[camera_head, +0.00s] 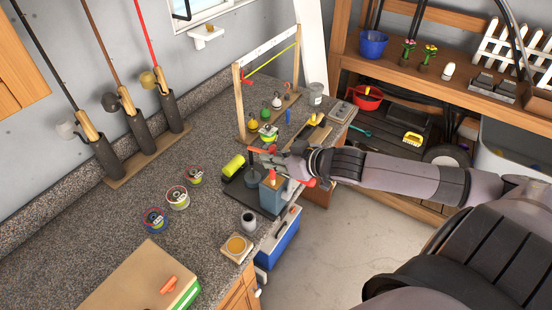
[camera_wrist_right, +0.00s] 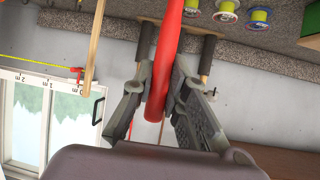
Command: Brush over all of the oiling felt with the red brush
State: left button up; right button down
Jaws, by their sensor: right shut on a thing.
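My right gripper (camera_head: 268,157) reaches over the workbench from the right, above the dark tray and the blue-grey box. In the wrist view, my right gripper (camera_wrist_right: 160,88) is closed around a long red handle (camera_wrist_right: 170,38), which I take to be the red brush. The fingers touch it from both sides; its bristles are not visible. A square pale block with an amber round patch (camera_head: 237,245) lies at the bench's front edge. I cannot tell for sure whether it is the oiling felt. My left gripper is out of view.
A dark tray (camera_head: 238,196) and a blue-grey box (camera_head: 271,195) stand under the gripper. A yellow-green cylinder (camera_head: 233,165) lies beside them. A wooden frame (camera_head: 239,100) rises behind. Several line spools and a grey cup (camera_head: 248,221) stand nearby. Rods stand at the wall.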

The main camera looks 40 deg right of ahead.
jog(key=shift+w+a, duration=0.25)
jog(key=shift+w, duration=0.35)
jog(key=shift+w+a, duration=0.2)
jog(key=shift+w, duration=0.35)
notch_tip(320, 180, up, 7)
dwell(0.6)
dwell(0.3)
